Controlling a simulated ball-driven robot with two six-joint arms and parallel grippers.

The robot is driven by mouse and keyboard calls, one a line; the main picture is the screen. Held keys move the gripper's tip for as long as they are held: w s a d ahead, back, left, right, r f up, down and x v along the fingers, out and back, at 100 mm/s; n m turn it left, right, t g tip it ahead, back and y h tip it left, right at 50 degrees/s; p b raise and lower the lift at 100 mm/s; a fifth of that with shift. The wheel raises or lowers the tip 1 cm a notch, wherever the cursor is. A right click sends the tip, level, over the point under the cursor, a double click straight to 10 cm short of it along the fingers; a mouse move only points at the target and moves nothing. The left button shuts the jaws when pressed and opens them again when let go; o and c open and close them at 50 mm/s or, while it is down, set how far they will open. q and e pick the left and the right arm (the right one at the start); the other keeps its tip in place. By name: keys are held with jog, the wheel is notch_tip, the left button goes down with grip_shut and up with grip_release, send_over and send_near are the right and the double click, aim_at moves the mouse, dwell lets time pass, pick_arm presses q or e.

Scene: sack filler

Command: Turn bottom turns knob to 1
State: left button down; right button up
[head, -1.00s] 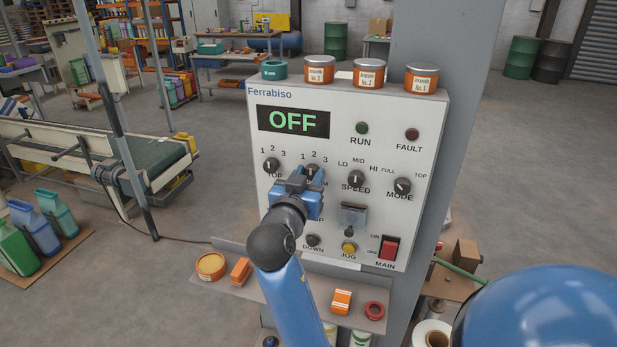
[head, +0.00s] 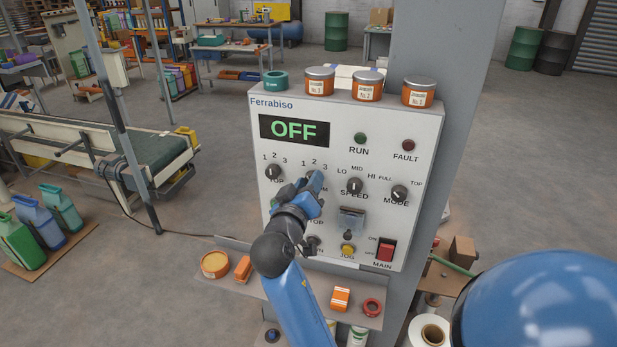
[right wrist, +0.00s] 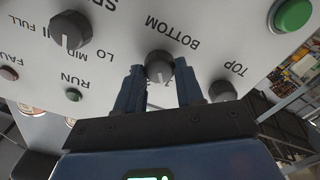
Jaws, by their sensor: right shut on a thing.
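The bottom turns knob (right wrist: 159,66) is a dark round knob with a white pointer line, beside the word BOTTOM in the right wrist view. That view shows the panel upside down. The pointer faces the number side, roughly towards 2; the numbers are partly hidden by my fingers. My right gripper (right wrist: 160,82) is shut on the knob, one blue finger on each side. In the head view the right gripper (head: 312,184) covers most of the knob, below the numbers 1 2 3. The panel display (head: 294,130) reads OFF. My left gripper is not in view.
The top turns knob (head: 273,172) is to the left, the speed knob (head: 354,186) and mode knob (head: 399,193) to the right. A flap (head: 351,217), jog button (head: 348,250) and red main switch (head: 386,250) are lower. A shelf (head: 320,297) with small items juts out below.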

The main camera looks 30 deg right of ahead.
jog(key=shift+n+p, duration=0.5)
jog(key=shift+n, duration=0.3)
jog(key=o, duration=1)
jog(key=shift+a, duration=0.1)
jog(key=b+v, duration=0.3)
jog(key=v, duration=0.7)
jog(key=shift+s+a, duration=0.2)
jog(key=shift+s, duration=0.05)
